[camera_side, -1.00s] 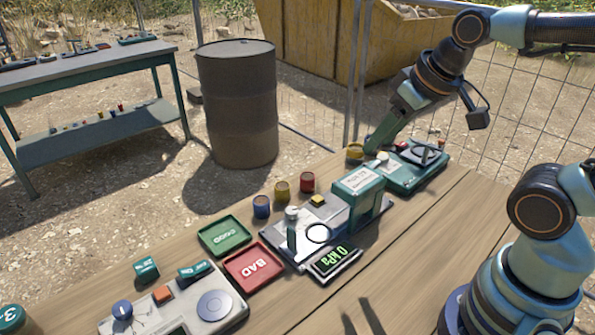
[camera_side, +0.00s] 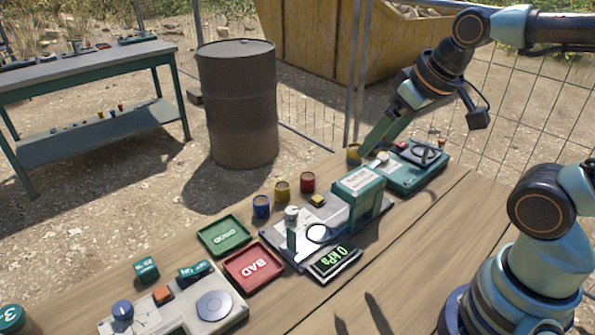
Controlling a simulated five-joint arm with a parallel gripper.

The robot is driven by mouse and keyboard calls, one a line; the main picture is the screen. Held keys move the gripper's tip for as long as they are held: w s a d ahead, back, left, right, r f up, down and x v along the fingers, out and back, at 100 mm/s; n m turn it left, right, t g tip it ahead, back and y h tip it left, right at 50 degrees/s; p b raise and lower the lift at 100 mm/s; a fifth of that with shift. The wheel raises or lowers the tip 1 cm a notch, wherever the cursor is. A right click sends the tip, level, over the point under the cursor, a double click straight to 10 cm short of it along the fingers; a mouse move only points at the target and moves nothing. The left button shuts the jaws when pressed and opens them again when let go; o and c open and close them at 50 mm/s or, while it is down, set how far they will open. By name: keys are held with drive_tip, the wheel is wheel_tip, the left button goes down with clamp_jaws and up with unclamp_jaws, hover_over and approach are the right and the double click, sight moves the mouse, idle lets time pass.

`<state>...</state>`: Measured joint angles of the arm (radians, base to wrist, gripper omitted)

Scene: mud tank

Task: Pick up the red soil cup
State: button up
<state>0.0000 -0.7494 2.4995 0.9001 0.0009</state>
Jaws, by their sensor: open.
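The red soil cup (camera_side: 307,182) stands upright on the wooden table, at the right end of a short row with a yellow cup (camera_side: 282,191) and a blue cup (camera_side: 261,206). My gripper (camera_side: 372,143) is up and to the right of the red cup in the picture, apart from it. Its green fingers point down and left, by another yellow cup (camera_side: 354,151). The jaws are open and I see nothing held. The fingertips are small here, and I cannot tell how far they are from that yellow cup.
A press-like device (camera_side: 358,190) with a green block and a 0 kPa display (camera_side: 333,259) stands just right of the row. A green GOOD tray (camera_side: 224,236) and a red BAD tray (camera_side: 254,265) lie in front. Another green device (camera_side: 418,166) is beside my gripper.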

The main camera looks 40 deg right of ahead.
drive_tip(key=w+r+m+g, duration=0.1)
drive_tip(key=w+m+g, duration=0.1)
drive_tip(key=w+m, duration=0.3)
drive_tip(key=m+g, duration=0.4)
drive_tip(key=m, duration=0.8)
hover_over(308, 178)
wheel_tip(308, 178, down, 20)
drive_tip(key=shift+s+a, duration=0.15)
drive_tip(key=shift+w+d+f, duration=0.1)
drive_tip(key=shift+w+f, duration=0.05)
drive_tip(key=shift+f, duration=1.2)
drive_tip(key=shift+w+d+f, duration=0.1)
drive_tip(key=shift+f, duration=1.25)
clamp_jaws()
